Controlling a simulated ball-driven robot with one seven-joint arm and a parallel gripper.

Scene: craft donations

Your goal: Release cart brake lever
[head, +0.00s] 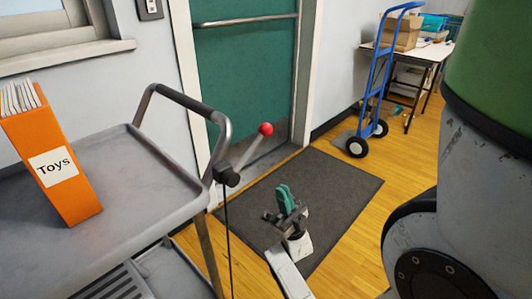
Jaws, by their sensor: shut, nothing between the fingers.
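The cart (120,180) is grey and stands at the left, with a black-gripped push handle (183,98) at its right end. The brake lever (250,149) is a grey rod with a red ball knob (266,129). It slants up and right from a dark pivot (228,176) on the handle's right post. A thin black cable (228,240) hangs from the pivot. My gripper (286,195) has teal fingers, shut and empty. It shows below and right of the red knob, apart from the lever, with the dark floor mat behind it.
An orange box marked Toys (55,150) stands on the cart's top tray. A teal door (243,80) is behind the lever. A dark mat (345,190) lies on the wooden floor. A blue hand truck (378,80) and a table (430,52) with boxes stand at the back right.

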